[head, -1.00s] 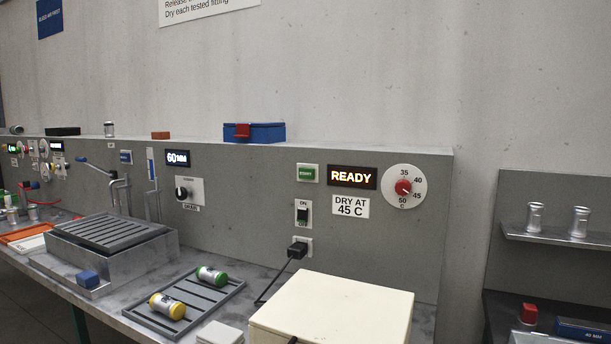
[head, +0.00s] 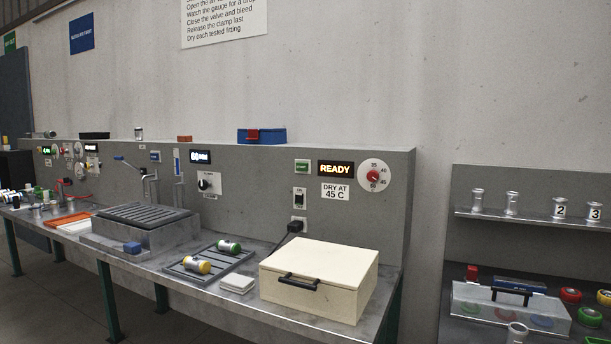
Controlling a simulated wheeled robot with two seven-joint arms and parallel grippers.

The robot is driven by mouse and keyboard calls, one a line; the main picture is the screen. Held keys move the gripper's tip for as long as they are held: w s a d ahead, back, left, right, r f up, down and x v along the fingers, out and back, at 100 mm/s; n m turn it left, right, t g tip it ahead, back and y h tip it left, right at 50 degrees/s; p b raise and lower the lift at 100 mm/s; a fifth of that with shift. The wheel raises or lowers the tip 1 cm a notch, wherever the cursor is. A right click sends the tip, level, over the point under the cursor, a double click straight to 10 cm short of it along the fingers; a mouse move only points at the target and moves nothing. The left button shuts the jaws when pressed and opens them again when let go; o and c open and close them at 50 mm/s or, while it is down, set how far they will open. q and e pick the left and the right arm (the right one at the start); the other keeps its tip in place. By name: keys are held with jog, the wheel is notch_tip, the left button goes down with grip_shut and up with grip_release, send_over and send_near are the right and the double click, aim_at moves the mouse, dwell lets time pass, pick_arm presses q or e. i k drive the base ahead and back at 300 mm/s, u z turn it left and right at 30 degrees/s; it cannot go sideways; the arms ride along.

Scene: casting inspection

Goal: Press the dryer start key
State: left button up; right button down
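The green start key (head: 302,166) sits on the grey back panel (head: 260,205), just left of the lit display (head: 336,169) reading READY. A dial (head: 374,176) with a red knob is to the display's right, and a label (head: 335,192) below reads DRY AT 45 C. A black switch (head: 299,198) is below the key. The cream dryer box (head: 335,262), lid down with a black handle, stands on the bench below, near a black plug (head: 294,227) in the panel. Neither of my grippers shows in the head view.
A slotted tray (head: 222,272) holds a yellow-ended and a green-ended fitting, with a white pad (head: 237,284) beside it. A grey grated basin (head: 148,222) stands farther left. Shelves (head: 540,217) with metal fittings stand at the right. The panel before the key is unobstructed.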

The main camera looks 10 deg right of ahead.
aim_at(300, 166)
jog(key=z, duration=0.05)
jog(key=k, duration=0.25)
jog(key=u, duration=1.1)
jog(key=i, duration=1.45)
jog(key=z, duration=0.75)
